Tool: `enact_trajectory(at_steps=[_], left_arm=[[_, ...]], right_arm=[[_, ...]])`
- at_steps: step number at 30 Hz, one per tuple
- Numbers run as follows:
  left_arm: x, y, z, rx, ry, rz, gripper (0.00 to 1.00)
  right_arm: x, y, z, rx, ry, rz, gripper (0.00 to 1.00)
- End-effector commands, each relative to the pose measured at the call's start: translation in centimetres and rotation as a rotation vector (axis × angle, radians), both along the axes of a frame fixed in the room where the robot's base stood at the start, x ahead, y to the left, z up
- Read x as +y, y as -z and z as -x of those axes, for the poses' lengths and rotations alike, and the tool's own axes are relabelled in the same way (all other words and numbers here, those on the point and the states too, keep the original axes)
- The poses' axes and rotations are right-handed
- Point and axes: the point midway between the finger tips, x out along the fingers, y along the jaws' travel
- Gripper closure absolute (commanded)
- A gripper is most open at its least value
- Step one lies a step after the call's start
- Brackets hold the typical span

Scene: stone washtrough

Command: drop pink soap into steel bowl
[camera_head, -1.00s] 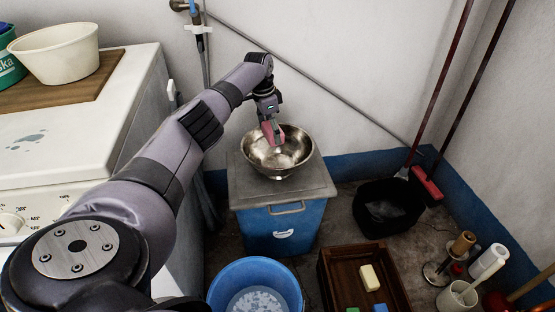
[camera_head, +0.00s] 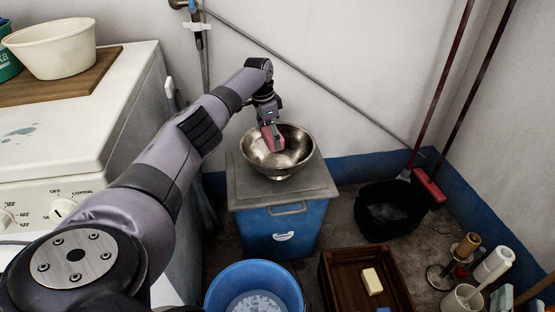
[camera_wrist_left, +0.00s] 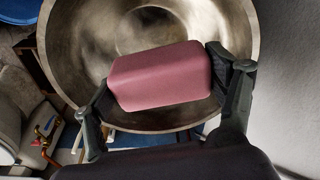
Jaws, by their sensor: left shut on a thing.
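The steel bowl (camera_head: 297,160) stands on the grey lid of a blue bin, and it also shows in the left wrist view (camera_wrist_left: 75,45). My left gripper (camera_head: 270,137) is shut on the pink soap (camera_head: 273,142). In the left wrist view the soap (camera_wrist_left: 160,77) is a pink block between the two fingers (camera_wrist_left: 160,88), with the bowl's inside behind it. The soap is over the bowl, towards its left side in the head view. I cannot tell how high above the bottom it is. My right gripper is not in view.
The blue bin (camera_head: 280,230) bears the bowl on its grey lid (camera_head: 240,183). A blue tub (camera_head: 225,285) is in front, and a wooden crate (camera_head: 332,290) holds a cream soap (camera_head: 372,281). A black bucket (camera_head: 375,225) stands right. A white washing machine (camera_head: 80,120) is left.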

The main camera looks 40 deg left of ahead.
Motion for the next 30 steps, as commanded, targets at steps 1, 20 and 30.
enact_trajectory(at_steps=[1,20,30], left_arm=[[0.01,0.07,-0.03,-0.001,0.0,0.0,0.55],[-0.01,0.13,-0.03,-0.001,0.0,0.0,0.09],[-0.02,0.17,-0.01,0.0,0.0,0.0,0.0]], right_arm=[[0.05,-0.26,0.0,-0.017,-0.001,-0.005,0.67],[0.13,-1.03,0.05,-0.054,-0.003,-0.014,0.67],[0.13,-1.03,0.05,-0.054,-0.003,-0.015,0.67]])
